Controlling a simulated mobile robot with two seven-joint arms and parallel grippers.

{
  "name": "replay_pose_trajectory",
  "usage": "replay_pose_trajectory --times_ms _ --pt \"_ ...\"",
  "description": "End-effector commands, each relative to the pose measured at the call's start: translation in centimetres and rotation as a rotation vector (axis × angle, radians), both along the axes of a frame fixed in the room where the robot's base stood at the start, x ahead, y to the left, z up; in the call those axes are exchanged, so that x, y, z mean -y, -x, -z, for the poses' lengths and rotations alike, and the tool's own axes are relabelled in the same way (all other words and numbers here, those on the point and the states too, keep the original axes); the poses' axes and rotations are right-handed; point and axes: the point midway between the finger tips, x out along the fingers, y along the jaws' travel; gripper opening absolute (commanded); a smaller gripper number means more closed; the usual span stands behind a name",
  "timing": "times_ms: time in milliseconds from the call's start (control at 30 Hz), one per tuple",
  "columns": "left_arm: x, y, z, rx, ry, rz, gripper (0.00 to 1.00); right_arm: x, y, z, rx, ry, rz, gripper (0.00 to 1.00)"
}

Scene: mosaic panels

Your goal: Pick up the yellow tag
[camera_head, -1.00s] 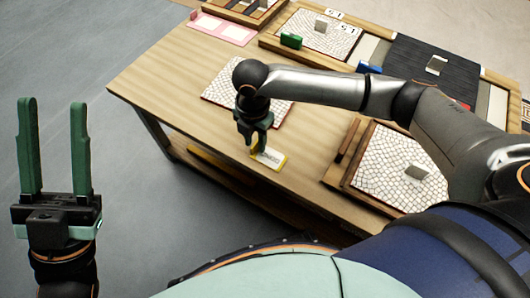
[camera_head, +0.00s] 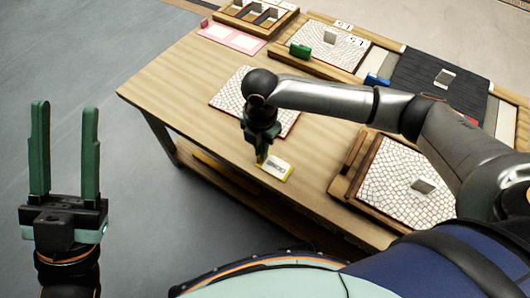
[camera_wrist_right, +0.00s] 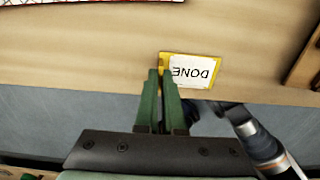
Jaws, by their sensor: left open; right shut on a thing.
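The yellow tag (camera_head: 276,169) is a flat card with a yellow border and a white face, lying near the front edge of the wooden table. In the right wrist view the tag (camera_wrist_right: 191,71) reads "DONE", upside down. My right gripper (camera_head: 261,157) points down at the tag's left end. In the right wrist view its green fingers (camera_wrist_right: 160,74) are close together at the tag's left border, shut on it. My left gripper (camera_head: 66,150) is open and empty, fingers up, off the table at the far left.
A mosaic panel (camera_head: 228,97) lies behind my right gripper. A framed mosaic panel (camera_head: 385,196) with a grey block stands to the right. Green (camera_head: 300,50) and blue (camera_head: 377,79) blocks, a pink-bordered card (camera_head: 232,38) and a dark mat (camera_head: 425,72) are further back.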

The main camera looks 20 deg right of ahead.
Motion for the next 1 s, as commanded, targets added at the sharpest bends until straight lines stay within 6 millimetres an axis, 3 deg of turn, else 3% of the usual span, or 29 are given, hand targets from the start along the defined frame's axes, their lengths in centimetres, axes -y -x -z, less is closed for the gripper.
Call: replay_pose_trajectory --times_ms 267,433,500,700,1000 --pt "-0.1 0.0 -2.2 0.014 -0.020 -0.015 0.45 -0.1 -0.1 -3.4 0.003 -0.002 0.001 0.00" --pt "-0.4 -0.4 -3.7 -0.003 -0.031 -0.045 0.45 -1.0 2.7 -7.1 0.001 -0.003 -0.005 0.00" --pt "-0.8 -2.4 -1.1 -0.130 -0.029 -0.077 0.45 -1.3 3.7 -8.0 0.000 -0.002 -0.002 0.00" --pt "-1.4 -5.8 5.3 -0.434 -0.032 -0.125 0.45 -2.3 6.3 -10.0 -0.001 -0.002 -0.003 0.00" --pt "-2.1 -7.1 14.5 -0.822 -0.045 -0.171 0.45 -3.8 10.6 -11.9 -0.002 -0.002 -0.003 0.00"
